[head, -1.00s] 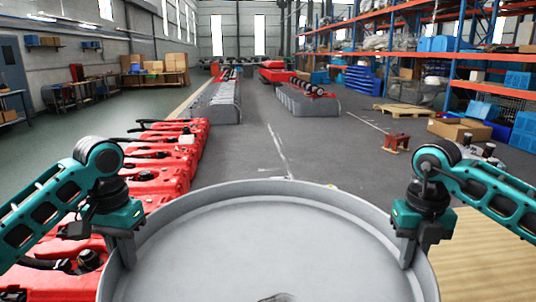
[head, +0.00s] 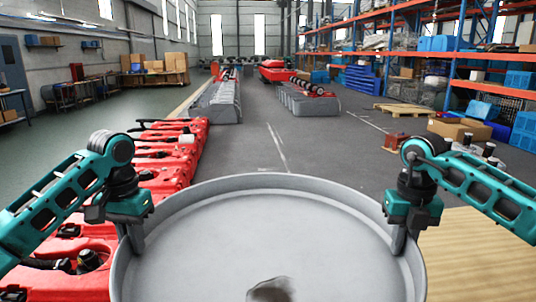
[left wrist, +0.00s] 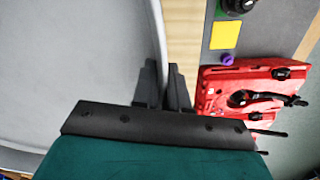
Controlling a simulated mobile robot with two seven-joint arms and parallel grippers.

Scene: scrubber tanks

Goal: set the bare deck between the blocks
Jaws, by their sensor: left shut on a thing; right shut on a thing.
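The bare deck (head: 200,235) is a large round grey pan with a raised rim and a dark mark near the bottom of the head view. My left gripper (head: 137,232) is shut on its left rim. My right gripper (head: 400,236) is shut on its right rim. In the left wrist view the fingers (left wrist: 163,88) pinch the rim of the deck (left wrist: 70,60) from both sides. The deck looks about level. The near part of the deck is cut off by the picture edge. I cannot tell which things are the blocks.
Red tanks (head: 172,160) stand in a row on the left. A wooden surface (head: 475,250) lies at the lower right. In the left wrist view a grey panel with a yellow patch (left wrist: 225,36) lies beside the rim. The floor (head: 300,150) beyond the deck is clear.

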